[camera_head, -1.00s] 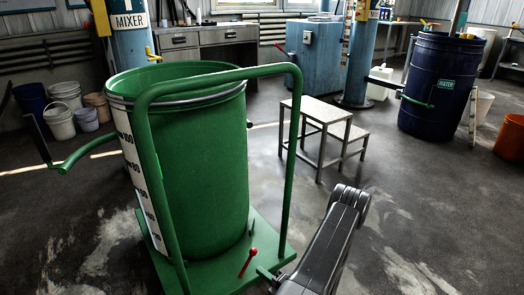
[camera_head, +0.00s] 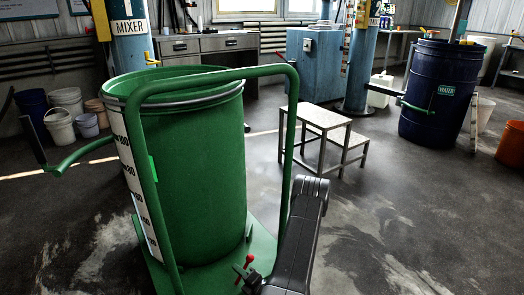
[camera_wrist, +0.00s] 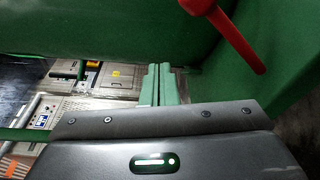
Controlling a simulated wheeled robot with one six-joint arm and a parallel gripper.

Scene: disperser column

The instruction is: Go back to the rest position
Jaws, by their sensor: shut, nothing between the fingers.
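My gripper (camera_wrist: 158,85) shows in the wrist view with its two pale green fingers together and nothing between them. A red-knobbed lever (camera_wrist: 228,38) is above and to the right of the fingers there, apart from them, with green surfaces around. The red lever (camera_head: 246,262) rises from the base plate next to my arm.
A grey step stool (camera_head: 322,118) stands behind the cart. A blue water drum (camera_head: 432,105) and an orange bucket (camera_head: 511,143) are at the right. Several buckets stand at the far left. The floor right of my arm is clear.

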